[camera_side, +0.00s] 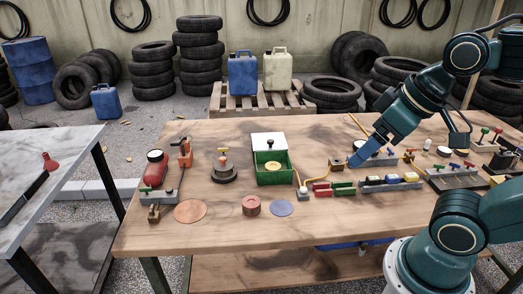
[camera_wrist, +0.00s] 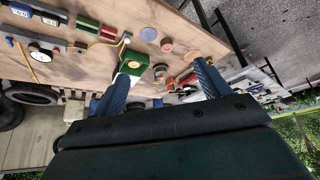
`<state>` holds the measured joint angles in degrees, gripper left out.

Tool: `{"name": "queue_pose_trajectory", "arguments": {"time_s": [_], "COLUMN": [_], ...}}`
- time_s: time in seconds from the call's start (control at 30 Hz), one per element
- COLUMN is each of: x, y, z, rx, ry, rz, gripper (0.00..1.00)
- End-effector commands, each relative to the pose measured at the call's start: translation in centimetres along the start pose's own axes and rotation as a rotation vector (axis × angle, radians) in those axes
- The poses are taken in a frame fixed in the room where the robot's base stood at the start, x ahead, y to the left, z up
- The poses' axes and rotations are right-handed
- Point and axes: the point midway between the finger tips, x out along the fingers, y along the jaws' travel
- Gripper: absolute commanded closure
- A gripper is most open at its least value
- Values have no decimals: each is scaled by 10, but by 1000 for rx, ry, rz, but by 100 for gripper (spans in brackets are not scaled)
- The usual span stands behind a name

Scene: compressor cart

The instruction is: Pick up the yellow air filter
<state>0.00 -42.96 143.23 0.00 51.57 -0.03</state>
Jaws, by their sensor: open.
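A round yellow piece, which looks like the yellow air filter (camera_side: 273,166), lies inside a green open box (camera_side: 274,180) with a white lid raised at the back. The box also shows in the wrist view (camera_wrist: 122,69), with the yellow piece (camera_wrist: 134,64) small in it. My gripper (camera_side: 358,158) is to the right of the box in the side view, above the table and apart from the yellow piece. In the wrist view its two blue fingers (camera_wrist: 160,82) are spread wide with nothing held between them.
The wooden table (camera_side: 240,234) holds a red gauge device (camera_side: 155,169), a dark round base (camera_side: 223,173), a red cylinder (camera_side: 251,205) and flat discs. Red and green blocks, a grey rack (camera_side: 391,186) and a yellow hose crowd the area near my gripper. The table's front is mostly clear.

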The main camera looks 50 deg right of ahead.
Motion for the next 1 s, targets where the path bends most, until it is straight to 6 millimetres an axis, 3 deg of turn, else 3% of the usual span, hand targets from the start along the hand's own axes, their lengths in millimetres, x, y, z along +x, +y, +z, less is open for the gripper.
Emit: {"name": "queue_pose_trajectory", "arguments": {"time_s": [0.17,0.37,0.67,1.0], "x": [0,2,17,53], "y": [1,5,18,40], "z": [-6,-29,-83,-142], "rx": [-20,-101,-304,-543], "ry": [-8,-39,-116,-205], "rz": [2,8,8,-20], "gripper": [25,25,25,25]}}
